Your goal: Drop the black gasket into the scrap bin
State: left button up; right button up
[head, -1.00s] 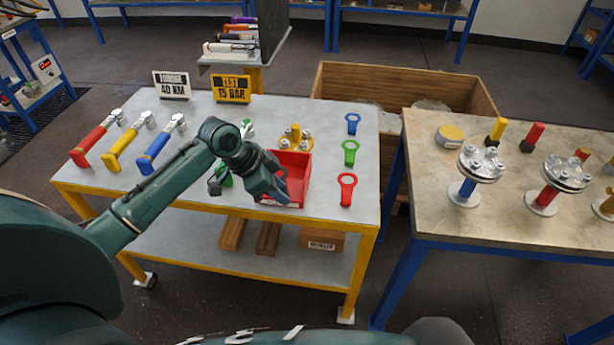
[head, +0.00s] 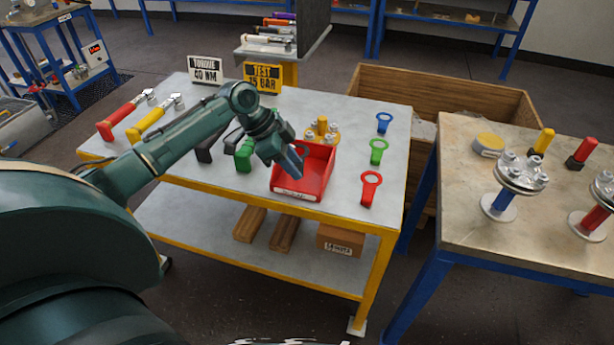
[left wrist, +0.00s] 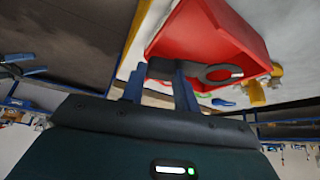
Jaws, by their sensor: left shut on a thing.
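The black gasket (left wrist: 222,73) shows in the left wrist view as a dark flat ring with a tab. My left gripper (left wrist: 160,76) is shut on the tab, with the ring sticking out to the right. In the head view my left gripper (head: 293,162) is over the left part of an open red bin (head: 312,187) on the grey table. The red bin also shows in the left wrist view (left wrist: 215,28), close beyond the gasket. The bin has a white label that I cannot read. My right gripper is not in view.
Red, green and blue ring-ended pieces (head: 370,188) lie right of the bin. A yellow flanged part (head: 322,132) stands behind it. Red- and yellow-handled tools lie at the left. A wooden crate (head: 450,90) and a second table (head: 465,215) with flanged vessels stand to the right.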

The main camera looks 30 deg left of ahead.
pick_arm(q)
jog(key=shift+f, duration=0.15)
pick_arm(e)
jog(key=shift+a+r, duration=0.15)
pick_arm(q)
jog(key=o, duration=0.9)
jog(key=shift+o, duration=0.2)
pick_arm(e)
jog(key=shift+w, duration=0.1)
pick_arm(q)
jog(key=v, duration=1.3)
jog(key=shift+s, duration=0.1)
